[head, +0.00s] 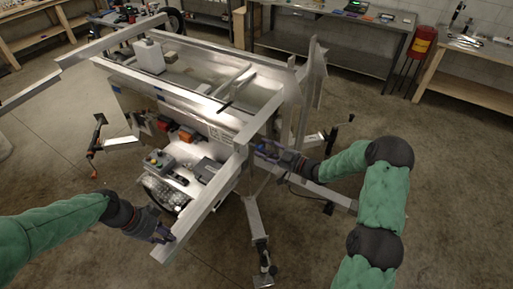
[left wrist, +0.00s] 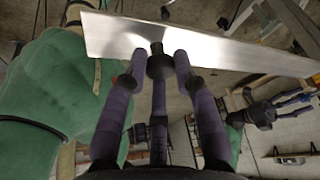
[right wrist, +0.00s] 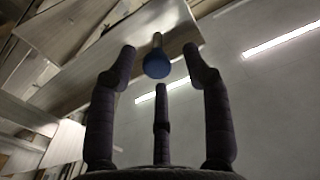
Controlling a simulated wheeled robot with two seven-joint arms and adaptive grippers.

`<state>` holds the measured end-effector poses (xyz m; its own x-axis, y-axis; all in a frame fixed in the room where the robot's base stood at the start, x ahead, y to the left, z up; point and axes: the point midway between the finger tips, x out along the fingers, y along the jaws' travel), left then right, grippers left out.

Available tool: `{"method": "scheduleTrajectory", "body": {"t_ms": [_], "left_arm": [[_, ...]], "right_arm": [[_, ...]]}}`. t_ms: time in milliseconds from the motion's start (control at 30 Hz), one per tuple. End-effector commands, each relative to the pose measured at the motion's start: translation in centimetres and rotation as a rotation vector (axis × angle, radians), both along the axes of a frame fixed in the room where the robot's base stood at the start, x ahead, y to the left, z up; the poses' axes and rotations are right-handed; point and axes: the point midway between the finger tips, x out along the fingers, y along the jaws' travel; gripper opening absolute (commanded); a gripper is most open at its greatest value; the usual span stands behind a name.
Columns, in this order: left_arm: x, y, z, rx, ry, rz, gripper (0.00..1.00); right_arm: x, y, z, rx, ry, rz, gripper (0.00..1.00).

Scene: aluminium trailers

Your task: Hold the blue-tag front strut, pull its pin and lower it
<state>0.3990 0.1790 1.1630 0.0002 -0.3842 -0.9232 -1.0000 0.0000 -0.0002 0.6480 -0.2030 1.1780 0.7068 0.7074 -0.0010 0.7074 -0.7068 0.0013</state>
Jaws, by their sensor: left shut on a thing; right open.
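The strut, a long bare aluminium bar (head: 205,200), slants from the trailer's front corner down to the lower left in the head view. My left gripper (head: 166,237) is shut on its free end. In the left wrist view, the fingers (left wrist: 155,65) meet the lower edge of the bar (left wrist: 230,52). The pin shows in the right wrist view as a round blue knob (right wrist: 157,67) on a pale shaft. My right gripper (right wrist: 158,75) is open, its fingers apart around the knob. In the head view the right gripper (head: 262,151) is at the trailer's front corner, where the pin is hidden.
A support leg (head: 256,225) stands below the corner. Workbenches (head: 335,55) and a red bin (head: 420,45) line the back. Foreground floor is clear.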

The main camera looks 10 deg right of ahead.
Motion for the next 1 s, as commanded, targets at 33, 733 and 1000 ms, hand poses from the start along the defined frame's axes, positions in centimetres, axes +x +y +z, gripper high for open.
{"method": "scheduleTrajectory", "body": {"t_ms": [33, 733, 1000], "left_arm": [[0.0, -0.2, 0.0, -0.003, 0.002, -0.001, 0.0], [0.0, -0.2, 0.0, -0.003, 0.002, 0.0, 0.0], [0.0, -0.2, 0.0, -0.004, 0.001, 0.001, 0.0]], "right_arm": [[0.5, 0.5, 0.0, 0.001, -0.001, 0.002, 0.5], [1.5, 1.5, 0.0, 0.0, 0.0, 0.0, 0.0], [1.0, 1.0, 0.2, 0.0, -0.004, 0.0, 0.0]]}}
